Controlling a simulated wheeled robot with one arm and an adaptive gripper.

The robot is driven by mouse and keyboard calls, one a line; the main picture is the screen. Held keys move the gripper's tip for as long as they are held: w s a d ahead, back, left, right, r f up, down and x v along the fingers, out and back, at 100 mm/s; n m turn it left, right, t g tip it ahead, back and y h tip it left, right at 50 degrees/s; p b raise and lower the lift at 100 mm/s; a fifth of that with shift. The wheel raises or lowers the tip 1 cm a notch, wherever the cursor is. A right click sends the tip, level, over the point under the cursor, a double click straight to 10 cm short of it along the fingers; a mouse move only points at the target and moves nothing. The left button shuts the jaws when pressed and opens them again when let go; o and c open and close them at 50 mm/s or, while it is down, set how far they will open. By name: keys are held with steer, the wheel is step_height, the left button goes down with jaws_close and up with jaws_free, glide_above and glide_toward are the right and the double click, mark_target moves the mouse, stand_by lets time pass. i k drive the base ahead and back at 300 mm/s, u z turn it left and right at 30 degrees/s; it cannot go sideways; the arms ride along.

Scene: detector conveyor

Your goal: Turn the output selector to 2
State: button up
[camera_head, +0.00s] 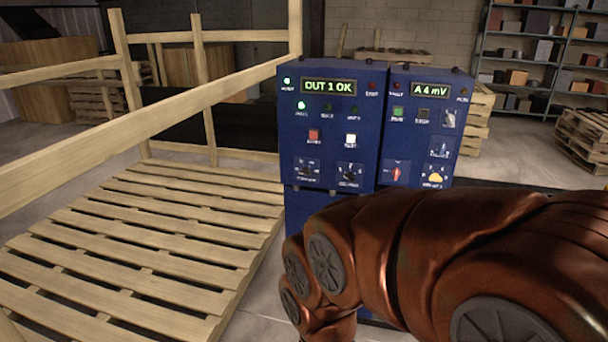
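A blue control cabinet (331,125) stands behind my arm, and its display (329,87) reads "OUT 1 OK". Low on its front are two dark rotary knobs, a left one (307,171) and a right one (350,174). Their labels are too small to read, so I cannot tell which is the output selector or where either points. My brown arm crosses the lower right of the view, in front of the cabinet's lower part. My gripper is not in view.
A second blue panel (427,100) adjoins on the right; its display reads "A 4 mV", and it has a red knob (396,174) and a yellow knob (436,178). A wooden slatted platform (150,235) with rails lies left. Shelves (540,60) and pallets (582,140) stand behind right.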

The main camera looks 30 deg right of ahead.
mark_target(348, 176)
steer(key=z, duration=0.1)
steer(key=i, duration=1.1)
steer(key=z, duration=0.65)
